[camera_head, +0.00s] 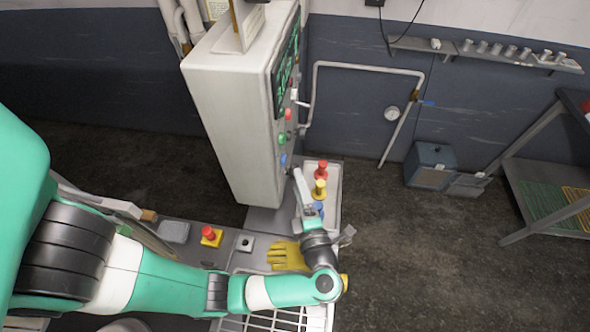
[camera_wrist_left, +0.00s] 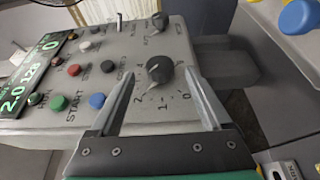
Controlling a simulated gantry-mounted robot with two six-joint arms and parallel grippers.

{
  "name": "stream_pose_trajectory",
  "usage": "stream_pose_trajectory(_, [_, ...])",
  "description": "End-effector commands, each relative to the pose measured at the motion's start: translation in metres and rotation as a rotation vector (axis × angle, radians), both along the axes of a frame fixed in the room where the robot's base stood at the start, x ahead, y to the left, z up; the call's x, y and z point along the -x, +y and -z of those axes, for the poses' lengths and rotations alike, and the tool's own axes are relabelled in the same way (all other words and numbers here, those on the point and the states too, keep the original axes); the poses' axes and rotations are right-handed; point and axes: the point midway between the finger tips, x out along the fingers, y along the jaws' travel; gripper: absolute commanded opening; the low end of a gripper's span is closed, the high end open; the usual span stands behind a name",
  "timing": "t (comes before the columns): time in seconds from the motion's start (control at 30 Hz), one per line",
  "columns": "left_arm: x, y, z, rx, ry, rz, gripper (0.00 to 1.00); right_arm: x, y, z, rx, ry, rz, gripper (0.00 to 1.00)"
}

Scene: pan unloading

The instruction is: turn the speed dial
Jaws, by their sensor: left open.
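The speed dial (camera_wrist_left: 160,76) is a black round knob with a numbered scale around it, on the grey face of the control panel (camera_wrist_left: 150,112). In the left wrist view it lies between the two fingers of my left gripper (camera_wrist_left: 160,74). The gripper is open, one finger on each side of the dial. I cannot tell whether either finger touches it. In the head view my left gripper (camera_head: 299,183) is at the lower front of the tall grey control cabinet (camera_head: 228,105). The dial cannot be made out there. My right gripper is not in view.
Another black knob (camera_wrist_left: 160,21) sits farther up the panel. A green button (camera_wrist_left: 58,103) and a blue button (camera_wrist_left: 97,100) lie left of the dial. Red (camera_head: 322,168) and yellow (camera_head: 320,186) tops stand beside the gripper. A yellow glove (camera_head: 286,256) lies below.

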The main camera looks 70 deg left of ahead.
Motion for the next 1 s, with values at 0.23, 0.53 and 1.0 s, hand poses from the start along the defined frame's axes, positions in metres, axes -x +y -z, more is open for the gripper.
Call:
stream_pose_trajectory(0.23, [-0.003, 0.042, 0.000, 0.000, 0.000, -0.002, 0.81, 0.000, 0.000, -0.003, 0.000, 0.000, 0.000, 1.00])
stream_pose_trajectory(0.53, [-0.005, 0.048, 0.000, -0.001, -0.001, 0.001, 0.81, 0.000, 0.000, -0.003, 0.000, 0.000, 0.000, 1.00])
stream_pose_trajectory(1.0, [-0.005, 0.048, 0.000, -0.001, -0.001, 0.001, 0.04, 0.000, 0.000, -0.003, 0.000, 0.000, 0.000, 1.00])
